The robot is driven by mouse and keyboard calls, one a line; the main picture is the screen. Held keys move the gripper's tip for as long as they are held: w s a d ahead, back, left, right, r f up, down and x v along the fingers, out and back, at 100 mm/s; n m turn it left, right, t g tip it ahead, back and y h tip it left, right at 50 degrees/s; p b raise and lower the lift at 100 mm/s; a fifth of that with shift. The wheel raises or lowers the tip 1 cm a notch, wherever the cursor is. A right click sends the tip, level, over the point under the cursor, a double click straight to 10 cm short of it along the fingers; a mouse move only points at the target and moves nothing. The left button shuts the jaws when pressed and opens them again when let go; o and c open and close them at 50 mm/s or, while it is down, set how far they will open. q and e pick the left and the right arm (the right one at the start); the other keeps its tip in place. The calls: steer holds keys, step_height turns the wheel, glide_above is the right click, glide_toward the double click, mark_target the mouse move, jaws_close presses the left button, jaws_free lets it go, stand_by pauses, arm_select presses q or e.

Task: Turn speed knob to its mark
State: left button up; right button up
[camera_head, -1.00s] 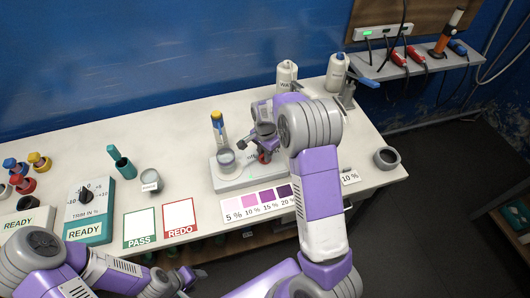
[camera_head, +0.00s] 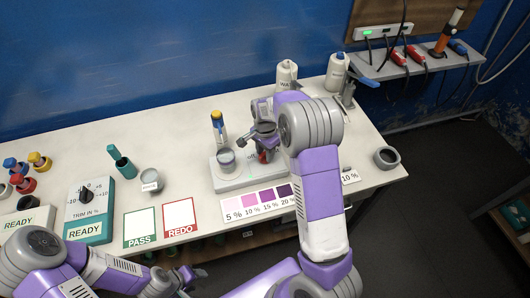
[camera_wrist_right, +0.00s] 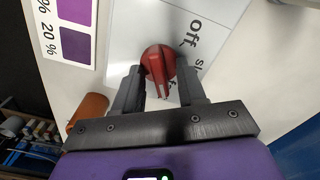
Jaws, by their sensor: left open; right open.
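The red speed knob (camera_wrist_right: 158,63) sits on a white labelled panel; "Off" is printed beside it, and the other lettering is partly cut off. In the wrist view its raised grip points toward my right gripper (camera_wrist_right: 160,88), whose open fingers stand on either side of it. I cannot tell whether either finger touches the knob. In the head view the knob (camera_head: 263,156) is a small red patch at the right end of the white stirrer base (camera_head: 236,182), partly hidden by my right gripper (camera_head: 264,143). My left gripper (camera_head: 190,277) is open and empty before the table's front edge.
A beaker (camera_head: 226,160) stands on the base, beside a yellow-topped probe (camera_head: 218,126). The colour chart (camera_head: 257,203) lies in front. White bottles (camera_head: 286,74) stand behind my right arm. A trim box (camera_head: 90,208) and PASS (camera_head: 140,226) and REDO (camera_head: 180,217) cards lie left.

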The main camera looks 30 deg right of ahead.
step_height(320, 180, up, 7)
steer(key=shift+f+p, duration=0.1)
steer(key=shift+p, duration=0.3)
